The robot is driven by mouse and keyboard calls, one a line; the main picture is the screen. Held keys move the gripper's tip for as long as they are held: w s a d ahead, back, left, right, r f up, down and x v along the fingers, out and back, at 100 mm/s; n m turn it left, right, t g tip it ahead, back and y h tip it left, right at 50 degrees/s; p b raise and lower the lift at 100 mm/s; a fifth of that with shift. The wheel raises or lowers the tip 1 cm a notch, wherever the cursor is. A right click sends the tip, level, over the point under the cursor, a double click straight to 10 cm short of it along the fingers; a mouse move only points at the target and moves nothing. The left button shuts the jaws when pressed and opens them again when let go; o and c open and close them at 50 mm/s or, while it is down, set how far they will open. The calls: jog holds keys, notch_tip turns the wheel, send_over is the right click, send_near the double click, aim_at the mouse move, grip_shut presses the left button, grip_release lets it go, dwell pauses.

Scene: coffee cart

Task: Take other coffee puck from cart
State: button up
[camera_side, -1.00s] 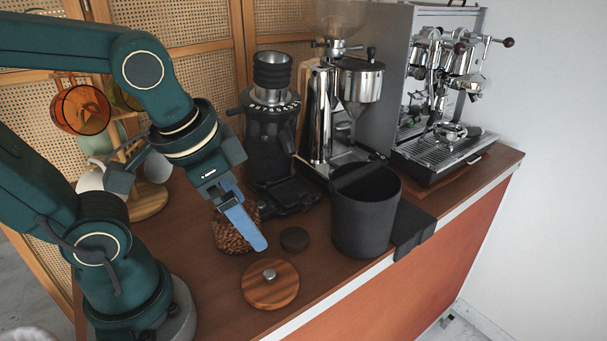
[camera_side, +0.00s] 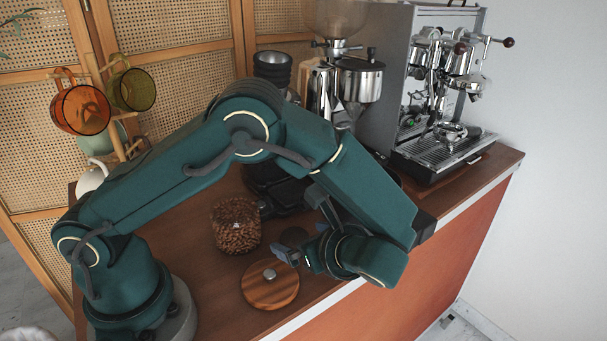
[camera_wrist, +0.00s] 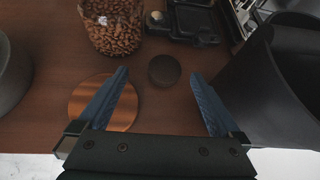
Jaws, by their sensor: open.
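The coffee puck (camera_wrist: 164,70) is a dark round disc lying flat on the brown cart top (camera_wrist: 55,82). In the side view the puck (camera_side: 293,237) shows only partly behind my gripper. My gripper (camera_wrist: 162,82) is open and empty, with its two blue fingers pointing toward the puck. In the wrist view the puck lies between the lines of the two fingers, near the tips. In the side view my gripper (camera_side: 284,256) is low over the cart, close to the puck; whether it touches cannot be told.
A round wooden lid (camera_side: 270,284) lies beside the puck, partly under the left finger in the wrist view. A glass jar of coffee beans (camera_side: 236,226) stands behind. A dark bin (camera_wrist: 268,85) is close on the right. An espresso machine (camera_side: 445,150) stands at the back right.

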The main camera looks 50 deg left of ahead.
aim_at(295, 237)
jog(key=shift+w+d+f+m+t+y, duration=0.15)
jog(key=shift+f+m+t+y, duration=0.1)
jog(key=shift+f+m, duration=0.15)
jog(key=shift+w+d+f+m+t+y, duration=0.15)
jog(key=shift+f+m+y, duration=0.1)
jog(key=shift+f+m, duration=0.15)
jog(key=shift+x, duration=2.65)
jog(key=shift+r, duration=0.1)
jog(key=c, duration=1.4)
